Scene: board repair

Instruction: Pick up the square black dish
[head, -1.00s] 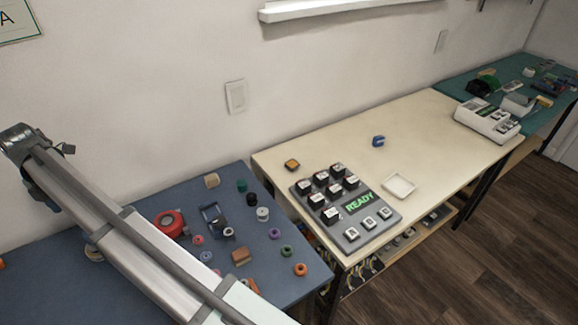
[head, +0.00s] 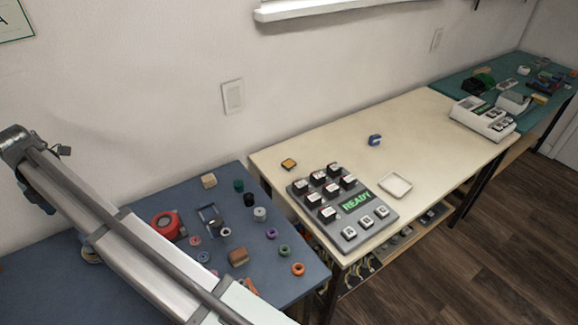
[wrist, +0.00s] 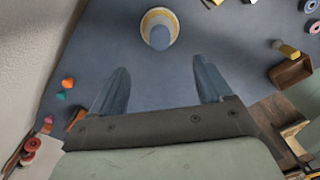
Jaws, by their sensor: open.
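I cannot clearly make out a square black dish. In the head view a small dark-edged square piece with an orange top (head: 289,164) lies at the left of the cream table; I cannot tell if it is a dish. A square dish on the same table is white (head: 395,185). My gripper is outside the head view, where only my arm crosses the lower left. In the wrist view my gripper (wrist: 162,84) is open and empty, its two blue-grey fingers apart above the blue table. A round yellow-and-white ringed thing (wrist: 159,28) stands beyond the fingertips.
The blue table (head: 262,208) holds a red round thing (head: 166,226), a brown block (head: 238,257) and several spools. A grey keypad reading READY (head: 350,207) and a blue piece (head: 375,140) are on the cream table (head: 430,115). A brown box (wrist: 290,72) shows at right in the wrist view.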

